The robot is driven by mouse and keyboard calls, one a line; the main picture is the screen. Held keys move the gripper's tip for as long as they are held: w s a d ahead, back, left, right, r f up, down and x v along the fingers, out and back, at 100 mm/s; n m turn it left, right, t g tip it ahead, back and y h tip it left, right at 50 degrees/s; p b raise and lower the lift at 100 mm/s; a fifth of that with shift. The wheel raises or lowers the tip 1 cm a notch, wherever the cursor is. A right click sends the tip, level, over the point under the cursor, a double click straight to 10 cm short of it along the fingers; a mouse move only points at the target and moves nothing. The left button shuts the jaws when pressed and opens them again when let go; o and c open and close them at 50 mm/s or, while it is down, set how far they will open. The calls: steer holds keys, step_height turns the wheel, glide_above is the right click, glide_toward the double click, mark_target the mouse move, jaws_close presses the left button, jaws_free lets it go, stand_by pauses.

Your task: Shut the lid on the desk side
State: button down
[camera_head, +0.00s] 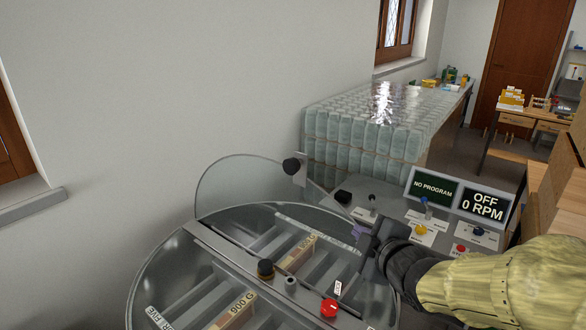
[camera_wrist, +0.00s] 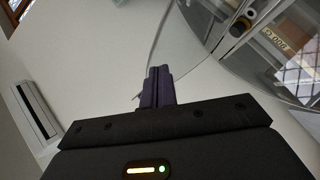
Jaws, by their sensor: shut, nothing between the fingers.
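A round tank (camera_head: 168,262) with a metal crossbar (camera_head: 232,262) fills the lower middle of the head view. A clear half-round lid (camera_head: 238,185) stands raised at its far side, with a black knob (camera_head: 291,166) at its right end. Through the clear cover nearer me, labelled bars show; another dark knob (camera_head: 265,268) sits by the crossbar. My gripper (camera_head: 358,231) is at the tank's right rim, its purple fingers shut and empty, apart from the raised lid's knob. In the wrist view, the fingers (camera_wrist: 158,84) are together, with a clear curved edge beyond.
A control panel (camera_head: 385,205) with knobs and two screens, reading NO PROGRAM and OFF 0 RPM, lies right of the tank. A wooden desk (camera_head: 518,118) stands far right.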

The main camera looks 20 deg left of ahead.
steer(key=s+a+r+n+g+y, duration=0.1)
steer(key=s+a+r+n+y, duration=0.3)
steer(key=a+r+n+y, duration=0.3)
steer(key=a+r+n, duration=0.2)
steer(key=shift+a+n+g+y, duration=0.15)
steer(key=shift+n+g+y, duration=0.15)
steer(key=shift+n, duration=0.1)
steer(key=shift+w, duration=0.1)
steer(key=shift+a+p, duration=0.25)
steer(key=shift+p, duration=0.1)
steer(key=w+a+p, duration=0.6)
steer(key=w, duration=0.3)
steer(key=shift+w+f, duration=0.2)
